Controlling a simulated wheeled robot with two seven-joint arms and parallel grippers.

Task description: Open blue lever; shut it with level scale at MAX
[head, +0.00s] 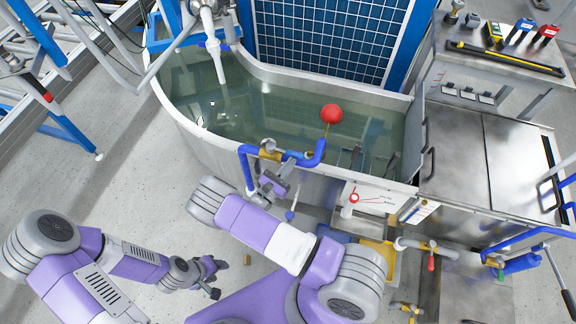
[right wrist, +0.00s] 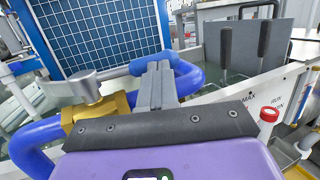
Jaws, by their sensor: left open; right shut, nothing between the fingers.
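A blue pipe (head: 312,158) with a brass valve (head: 270,150) bends over the front rim of the tank. Both show in the right wrist view, the pipe (right wrist: 186,76) and the brass valve (right wrist: 97,108). A small blue-ended lever (head: 290,215) hangs below; whether this is the task's blue lever I cannot tell. My right gripper (head: 272,186) is shut and empty beside the pipe; its fingers (right wrist: 156,84) overlap the pipe in the wrist view, contact unclear. A white level scale (head: 374,198) is on the tank front; MAX (right wrist: 247,97) is readable. My left gripper (head: 212,280) is open, low and away from the tank.
A steel bench (head: 500,165) stands to the right. Pipes with a red handle (head: 431,263) lie below it. Bare floor (head: 120,190) is open at left.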

